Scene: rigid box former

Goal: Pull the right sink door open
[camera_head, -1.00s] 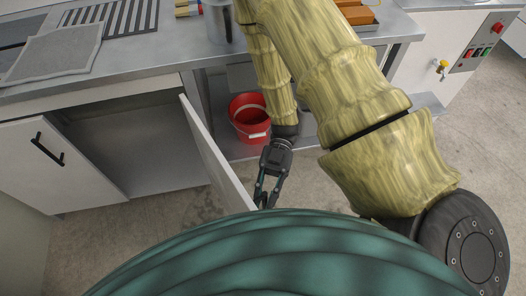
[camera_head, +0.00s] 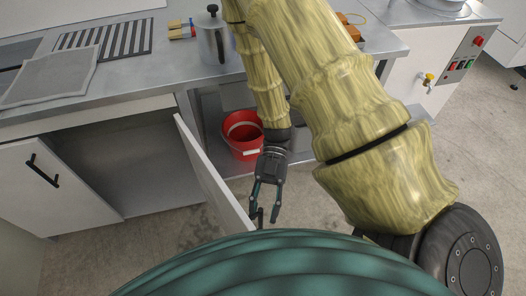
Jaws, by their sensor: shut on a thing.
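The right sink door (camera_head: 212,172) stands swung open, seen nearly edge-on, with its outer face toward my gripper. Its dark handle (camera_head: 259,217) shows only in small part at the fingers. My gripper (camera_head: 265,214) points down beside the door's outer face and is shut on the handle; the exact contact is hard to make out. The left sink door (camera_head: 38,178) has a black bar handle and sits left of the opening. The cabinet interior (camera_head: 125,160) between them is visible and looks empty.
A red bucket (camera_head: 242,140) stands on the low shelf (camera_head: 303,151) just behind my gripper. A metal pot (camera_head: 213,42), a striped rack (camera_head: 104,36) and a mesh screen (camera_head: 50,75) lie on the counter (camera_head: 165,72). Bare floor (camera_head: 185,226) lies before the cabinet.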

